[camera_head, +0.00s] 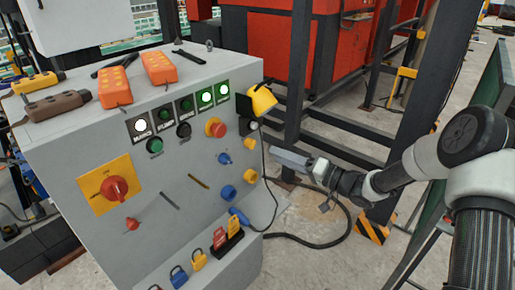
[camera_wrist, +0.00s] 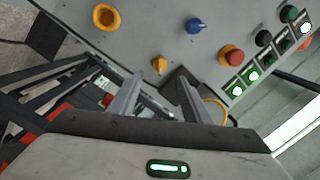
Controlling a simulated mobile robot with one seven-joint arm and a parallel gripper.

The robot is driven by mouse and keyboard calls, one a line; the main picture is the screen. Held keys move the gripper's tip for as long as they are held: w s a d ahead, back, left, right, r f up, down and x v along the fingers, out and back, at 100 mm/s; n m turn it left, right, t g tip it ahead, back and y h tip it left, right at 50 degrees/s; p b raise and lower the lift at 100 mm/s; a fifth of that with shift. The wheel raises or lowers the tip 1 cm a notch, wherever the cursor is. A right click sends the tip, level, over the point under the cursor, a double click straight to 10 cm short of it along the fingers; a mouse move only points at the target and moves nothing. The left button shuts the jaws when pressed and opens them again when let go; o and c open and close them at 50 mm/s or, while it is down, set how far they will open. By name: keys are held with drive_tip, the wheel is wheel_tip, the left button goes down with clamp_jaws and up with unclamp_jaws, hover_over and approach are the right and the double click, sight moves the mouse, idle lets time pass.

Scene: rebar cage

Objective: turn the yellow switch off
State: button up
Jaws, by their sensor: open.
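The yellow switch (camera_wrist: 159,65) is a small yellow knob on the grey panel. In the head view the yellow switch (camera_head: 250,143) is near the panel's right edge, right of the red emergency stop (camera_head: 216,128). My gripper (camera_head: 276,154) is right of the panel, its fingers pointing toward it. In the wrist view my gripper (camera_wrist: 160,82) is open and empty. The switch appears between and slightly beyond the two fingertips, with no contact visible. The knob's exact turn angle is too small to read.
A yellow cup-shaped fitting (camera_head: 262,98) juts out above the switch. Lit green lamps (camera_head: 206,97) line the panel top. A dark post (camera_head: 300,80) and a black cable (camera_head: 335,235) are close to my arm.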

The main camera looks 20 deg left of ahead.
sight(251, 144)
drive_tip(key=x, duration=0.9)
drive_tip(key=shift+a, duration=0.15)
drive_tip(key=c, duration=1)
drive_tip(key=shift+c, duration=0.2)
drive_tip(key=shift+b, duration=0.35)
drive_tip(key=shift+n+t+h+b, duration=0.4)
drive_tip(key=shift+n+b, duration=2.55)
drive_tip(key=shift+n, duration=1.25)
drive_tip(key=shift+n+t+h+b, duration=0.3)
drive_tip(key=shift+n+h+b, duration=0.2)
drive_tip(key=shift+n+b, duration=3.1)
drive_tip(key=shift+n+p, duration=0.6)
drive_tip(key=shift+n, duration=0.1)
